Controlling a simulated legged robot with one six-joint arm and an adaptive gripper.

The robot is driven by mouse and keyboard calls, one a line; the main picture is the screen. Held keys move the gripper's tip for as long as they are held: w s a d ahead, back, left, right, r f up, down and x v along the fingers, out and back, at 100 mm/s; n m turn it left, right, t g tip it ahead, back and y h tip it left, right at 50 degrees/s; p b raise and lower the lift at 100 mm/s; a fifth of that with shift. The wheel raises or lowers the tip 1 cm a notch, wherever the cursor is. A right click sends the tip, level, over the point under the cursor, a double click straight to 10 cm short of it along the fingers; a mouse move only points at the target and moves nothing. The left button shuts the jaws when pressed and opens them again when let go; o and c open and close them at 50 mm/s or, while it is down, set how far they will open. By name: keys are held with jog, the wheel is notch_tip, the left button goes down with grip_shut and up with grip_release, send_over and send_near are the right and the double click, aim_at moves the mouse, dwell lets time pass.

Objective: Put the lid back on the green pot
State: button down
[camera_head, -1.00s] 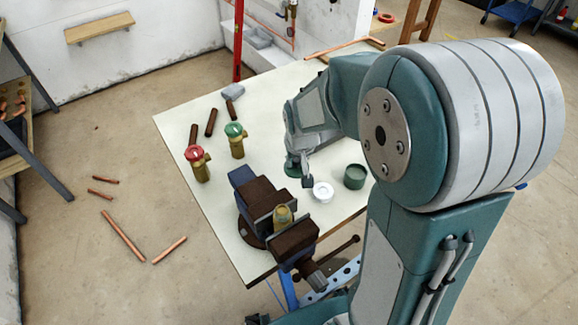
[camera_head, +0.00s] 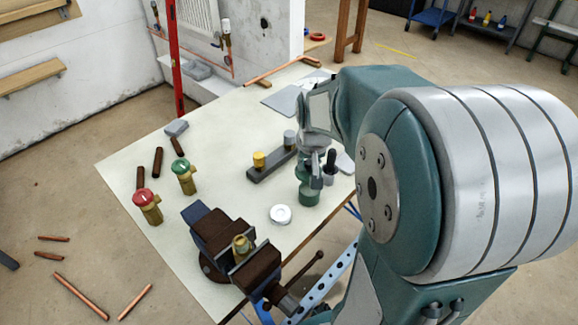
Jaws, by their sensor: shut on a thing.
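The green pot (camera_head: 309,196) stands upright on the pale workbench, near its right edge. My gripper (camera_head: 316,175) is directly above the pot, pointing down. It is shut on a small green piece, apparently the lid (camera_head: 304,172), which is mostly hidden by the fingers. The lid is at or just over the pot's mouth. I cannot tell whether it touches the rim or sits level. The gripper hides part of the pot's top.
A white roll (camera_head: 280,214) lies left of the pot. A dark block with yellow and grey knobs (camera_head: 272,167) lies behind it. A vise (camera_head: 232,245) stands at the front edge. Two valves, red-topped (camera_head: 147,206) and green-topped (camera_head: 184,177), stand left. Bench space between is clear.

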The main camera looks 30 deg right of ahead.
jog(key=shift+w+d+f+m, duration=0.15)
jog(key=shift+w+d+m, duration=0.05)
jog(key=shift+d, duration=0.15)
jog(key=shift+w+d+f+m, duration=0.15)
jog(key=shift+d+m, duration=0.05)
jog(key=shift+d, duration=0.15)
jog(key=shift+f, duration=3.1)
jog(key=shift+f, duration=0.1)
jog(key=shift+c, duration=2)
grip_release()
jog(key=o, duration=0.4)
